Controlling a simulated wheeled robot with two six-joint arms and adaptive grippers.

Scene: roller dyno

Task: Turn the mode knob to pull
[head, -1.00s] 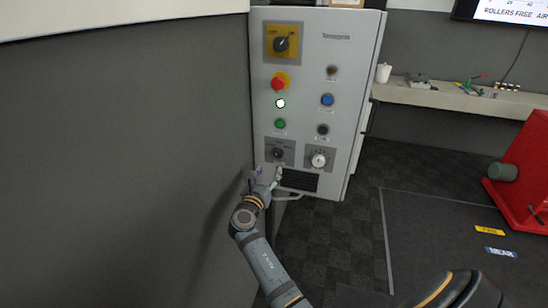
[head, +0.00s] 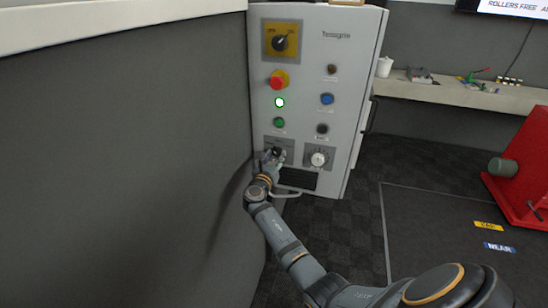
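A grey control cabinet (head: 345,75) stands ahead. Low on its left is a small dark knob on a grey label plate (head: 287,143); I take it for the mode knob, though its lettering is too small to read. My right gripper (head: 272,154) is at this knob and covers most of it. Its fingers are too small and overlapped to show whether they are open, shut or touching the knob. My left gripper is not in view.
A white dial (head: 318,159) sits close right of the knob, with a dark vent (head: 298,178) below. A red emergency button (head: 278,80) and a yellow-plated switch (head: 281,42) are higher up. A grey wall (head: 120,160) stands close on the left.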

